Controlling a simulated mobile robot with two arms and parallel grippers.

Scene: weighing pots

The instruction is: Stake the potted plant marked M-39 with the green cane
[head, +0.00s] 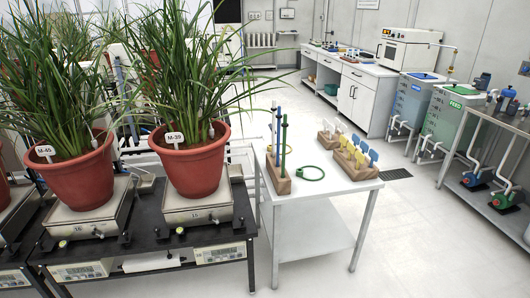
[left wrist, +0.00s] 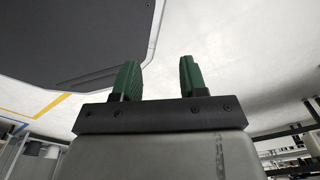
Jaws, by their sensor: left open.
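The potted plant marked M-39 (head: 193,168) is a terracotta pot with tall grassy leaves. It stands upright on a scale (head: 197,206) in the head view, its white tag (head: 174,139) facing me. My right gripper is not in view.
The pot marked M-45 (head: 80,180) stands on a scale just left, its leaves overlapping M-39's. The table's front right is bare. Open floor lies right.

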